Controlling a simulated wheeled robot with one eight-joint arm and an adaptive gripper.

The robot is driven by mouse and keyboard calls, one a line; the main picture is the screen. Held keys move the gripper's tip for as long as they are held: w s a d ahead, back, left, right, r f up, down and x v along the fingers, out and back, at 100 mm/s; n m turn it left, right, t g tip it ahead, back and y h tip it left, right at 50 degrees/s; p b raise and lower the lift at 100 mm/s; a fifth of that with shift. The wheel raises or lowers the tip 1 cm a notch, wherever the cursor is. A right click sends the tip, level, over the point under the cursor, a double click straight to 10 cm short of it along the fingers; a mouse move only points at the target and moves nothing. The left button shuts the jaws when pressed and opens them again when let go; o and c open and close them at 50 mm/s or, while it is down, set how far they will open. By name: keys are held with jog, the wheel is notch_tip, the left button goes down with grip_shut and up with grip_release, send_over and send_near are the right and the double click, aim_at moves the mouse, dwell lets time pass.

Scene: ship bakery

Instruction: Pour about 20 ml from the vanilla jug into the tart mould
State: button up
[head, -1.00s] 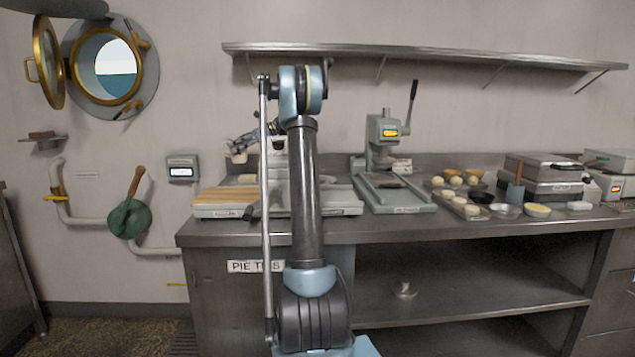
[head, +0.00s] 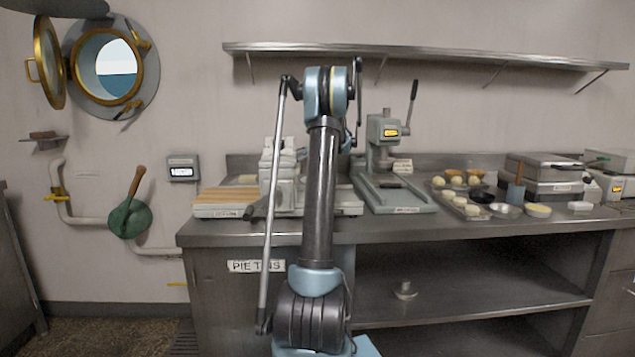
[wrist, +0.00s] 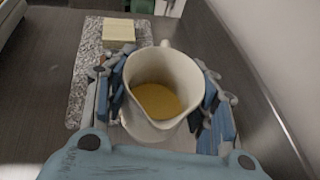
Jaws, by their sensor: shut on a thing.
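A cream jug (wrist: 158,112) with a pouring lip and yellow-orange liquid inside fills the middle of the wrist view. My gripper (wrist: 162,100) is shut on it, with blue-grey fingers along both sides. The jug looks about upright, its mouth facing the camera. In the head view my gripper and the jug are hidden behind my arm. A small dark round dish (head: 482,196) stands among the pans on the counter; I cannot tell whether it is the tart mould.
A lever press (head: 384,155) stands right of my arm on the steel counter (head: 440,228). Dough balls lie on a tray (head: 451,205) further right. In the wrist view a pale block (wrist: 118,32) lies on a speckled strip (wrist: 84,75). A wall shelf (head: 425,58) runs above.

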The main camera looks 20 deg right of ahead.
jog(key=shift+s+d, duration=0.1)
jog(key=shift+d, duration=0.15)
jog(key=shift+s+d+r+t+y, duration=0.25)
jog(key=shift+d+t+y, duration=0.25)
jog(key=shift+y, duration=0.3)
jog(key=shift+s+d+r+t+y+p, duration=0.15)
jog(key=shift+s+d+r+t+y, duration=0.1)
jog(key=shift+d+r+y, duration=0.15)
jog(key=shift+s+d+r+t+y+p, duration=0.15)
jog(key=shift+s+d+r+t+y, duration=0.1)
jog(key=shift+r+y, duration=0.25)
jog(key=s+d+r+t+y+p, duration=0.1)
jog(key=d+r+t+y, duration=0.1)
jog(key=r, duration=0.6)
jog(key=s+d+r+t+y, duration=0.1)
jog(key=d+r+t+y, duration=0.1)
jog(key=r+y, duration=0.3)
notch_tip(320, 180, up, 4)
jog(key=shift+f+p, duration=0.15)
jog(key=shift+p, duration=0.25)
jog(key=shift+s+d+r+p, duration=0.2)
jog(key=shift+s+r+p, duration=0.1)
jog(key=shift+p, duration=0.25)
dwell(0.8)
